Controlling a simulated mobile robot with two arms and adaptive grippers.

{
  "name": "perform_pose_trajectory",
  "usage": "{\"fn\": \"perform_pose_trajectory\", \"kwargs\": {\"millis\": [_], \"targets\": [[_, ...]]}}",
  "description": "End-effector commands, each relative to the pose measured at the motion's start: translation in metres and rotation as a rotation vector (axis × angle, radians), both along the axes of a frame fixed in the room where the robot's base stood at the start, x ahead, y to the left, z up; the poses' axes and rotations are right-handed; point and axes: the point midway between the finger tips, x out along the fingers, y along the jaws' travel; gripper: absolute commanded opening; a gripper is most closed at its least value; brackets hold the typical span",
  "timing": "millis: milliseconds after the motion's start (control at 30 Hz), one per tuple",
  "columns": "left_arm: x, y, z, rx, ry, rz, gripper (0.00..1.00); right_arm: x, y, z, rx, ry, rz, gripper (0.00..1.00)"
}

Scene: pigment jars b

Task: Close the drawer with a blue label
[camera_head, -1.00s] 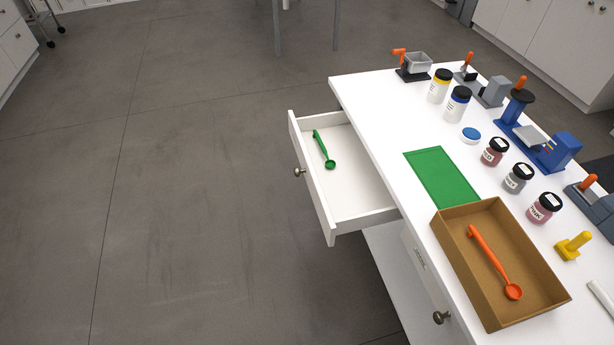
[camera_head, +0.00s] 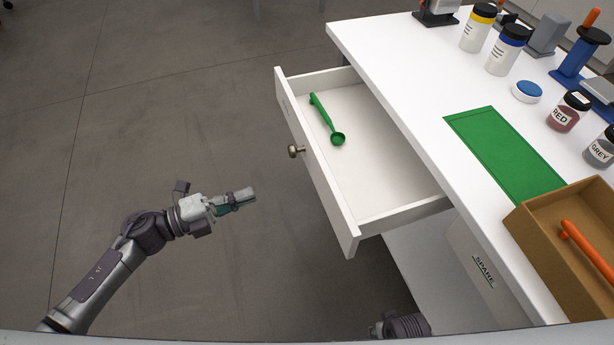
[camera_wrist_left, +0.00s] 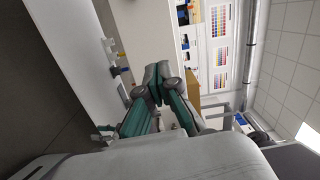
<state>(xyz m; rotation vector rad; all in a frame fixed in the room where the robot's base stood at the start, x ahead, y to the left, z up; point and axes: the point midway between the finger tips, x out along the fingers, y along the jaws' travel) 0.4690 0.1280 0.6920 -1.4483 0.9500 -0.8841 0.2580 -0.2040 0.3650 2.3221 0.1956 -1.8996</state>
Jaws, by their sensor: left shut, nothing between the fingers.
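A white drawer (camera_head: 330,190) stands pulled out from the left side of the white table, with a round metal knob (camera_head: 295,151) on its front. A green scoop (camera_head: 325,118) lies inside it. The label on its front is not readable from this angle, so I cannot tell its colour. My left gripper (camera_head: 250,195) is left of and below the knob in the head view, apart from the drawer, shut and empty. Its fingers also show in the left wrist view (camera_wrist_left: 158,80). Part of what seems my right arm shows at the bottom edge; its gripper is not visible.
A closed drawer front marked SPARE (camera_head: 484,270) is under the tabletop. On the table are a green mat (camera_head: 505,155), a brown tray (camera_head: 535,225) with an orange scoop (camera_head: 588,254), and several jars. Bare floor lies left of the drawer.

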Motion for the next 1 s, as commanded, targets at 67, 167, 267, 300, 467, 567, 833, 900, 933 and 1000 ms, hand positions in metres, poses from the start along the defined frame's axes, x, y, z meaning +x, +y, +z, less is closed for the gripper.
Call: {"fn": "perform_pose_trajectory", "kwargs": {"millis": [67, 167, 267, 300, 467, 567, 833, 900, 933, 1000], "targets": [[-0.011, -0.007, 0.0, 0.026, -0.05, -0.066, 0.0, 0.002, 0.0, -0.003, 0.0, -0.002, -0.001, 0.45], [-0.015, -0.014, 0.006, 0.036, -0.072, -0.094, 0.0, 0.003, 0.0, 0.001, 0.0, -0.003, -0.001, 0.45], [-0.011, -0.024, 0.008, 0.035, -0.074, -0.095, 0.0, 0.003, 0.0, 0.001, 0.0, -0.002, -0.001, 0.45], [-0.009, -0.03, 0.008, 0.034, -0.073, -0.095, 0.0, 0.002, 0.0, 0.001, 0.0, -0.002, -0.001, 0.45], [0.002, -0.061, 0.009, 0.032, -0.073, -0.092, 0.0, 0.0, 0.0, -0.003, 0.0, 0.0, 0.0, 0.45], [0.009, -0.082, 0.009, 0.031, -0.072, -0.091, 0.0, 0.0, 0.0, -0.005, 0.0, 0.0, 0.0, 0.45], [0.024, -0.127, 0.008, 0.033, -0.07, -0.09, 0.0, -0.002, -0.001, -0.008, -0.001, 0.004, 0.0, 0.45], [0.026, -0.134, 0.007, 0.033, -0.069, -0.089, 0.0, -0.002, -0.001, -0.009, -0.001, 0.004, 0.0, 0.45], [0.027, -0.136, 0.007, 0.033, -0.068, -0.088, 0.0, -0.002, -0.001, -0.009, -0.001, 0.004, 0.0, 0.45], [0.028, -0.14, 0.007, 0.033, -0.068, -0.088, 0.0, -0.002, -0.001, -0.009, -0.001, 0.004, 0.0, 0.45]]}}
